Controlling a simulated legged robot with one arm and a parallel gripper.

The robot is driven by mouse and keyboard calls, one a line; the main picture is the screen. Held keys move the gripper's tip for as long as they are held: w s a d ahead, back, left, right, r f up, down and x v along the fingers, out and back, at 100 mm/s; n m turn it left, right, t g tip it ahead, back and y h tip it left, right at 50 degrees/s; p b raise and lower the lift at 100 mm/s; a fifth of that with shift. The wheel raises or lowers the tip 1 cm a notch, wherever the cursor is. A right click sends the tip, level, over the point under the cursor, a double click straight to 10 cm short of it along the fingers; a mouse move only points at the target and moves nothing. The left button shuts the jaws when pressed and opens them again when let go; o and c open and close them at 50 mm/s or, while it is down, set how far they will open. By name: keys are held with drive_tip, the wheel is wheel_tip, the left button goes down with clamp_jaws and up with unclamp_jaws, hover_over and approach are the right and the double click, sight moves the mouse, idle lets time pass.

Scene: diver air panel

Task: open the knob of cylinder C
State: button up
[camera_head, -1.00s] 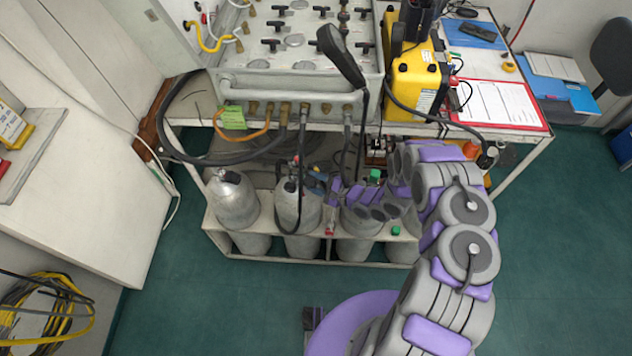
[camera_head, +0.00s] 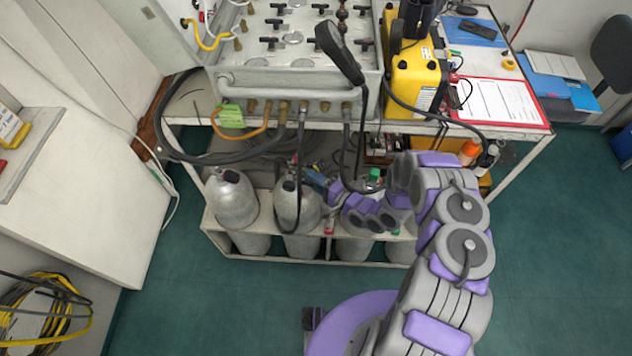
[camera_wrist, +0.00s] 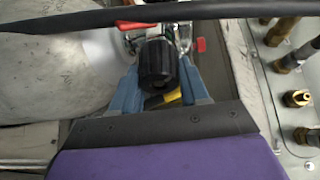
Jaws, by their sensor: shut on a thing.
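Several grey cylinders stand in the rack under the bench: one at the left (camera_head: 232,200), the second from the left (camera_head: 297,208), and others partly behind my arm. I can read no letters on them. My gripper (camera_head: 318,181) is at the top right side of the second cylinder. In the wrist view a black ribbed knob (camera_wrist: 158,64) sits between the blue fingers of my gripper (camera_wrist: 158,80), which are shut on it. The knob is on a metal valve at the neck of a grey cylinder (camera_wrist: 60,65). The knob's turn position cannot be told.
A black hose (camera_wrist: 150,17) crosses above the knob in the wrist view. A red lever (camera_wrist: 136,25) and a red cap (camera_wrist: 201,45) are close by the valve. Brass fittings (camera_wrist: 299,98) line the panel at right. The white rack (camera_head: 270,257) frames the cylinders; green floor is free in front.

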drive_tip(key=n+y+b, duration=0.1)
drive_tip(key=n, duration=0.2)
drive_tip(key=n+t+b, duration=0.1)
drive_tip(key=n, duration=0.2)
drive_tip(key=shift+a+y+b, duration=0.1)
drive_tip(key=shift+y+b, duration=0.25)
drive_tip(key=shift+y, duration=0.05)
drive_tip(key=shift+n+y, duration=0.5)
drive_tip(key=shift+n, duration=0.7)
drive_tip(key=shift+s+n+g+y, duration=0.15)
drive_tip(key=shift+n+y, duration=0.25)
drive_tip(key=shift+n, duration=0.85)
drive_tip(key=shift+n+g+y, duration=0.25)
drive_tip(key=shift+n+y, duration=0.15)
drive_tip(key=shift+n, duration=0.85)
drive_tip(key=o, duration=1)
drive_tip(key=shift+o, duration=0.2)
